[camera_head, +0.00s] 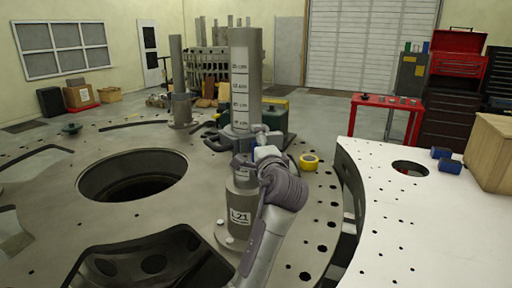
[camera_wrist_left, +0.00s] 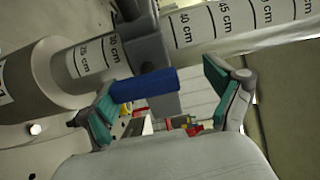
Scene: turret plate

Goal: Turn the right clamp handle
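A tall grey post (camera_head: 240,75) with a centimetre scale stands on the round turret plate (camera_head: 165,215). A grey clamp (camera_head: 242,143) sits around the post; it also shows in the left wrist view (camera_wrist_left: 148,53). A blue bar (camera_wrist_left: 148,84), which looks like the right clamp handle, lies in front of the clamp. My left gripper (camera_head: 262,137) is beside the clamp, on its right, and hides the handle in the head view. In the left wrist view my left gripper (camera_wrist_left: 160,82) has its teal-padded fingers apart, the blue bar between or just beyond them; contact is unclear. My right gripper is out of view.
A large round hole (camera_head: 132,176) opens in the plate left of the post. A yellow tape roll (camera_head: 309,161) lies right of it. A red table (camera_head: 386,103) is behind.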

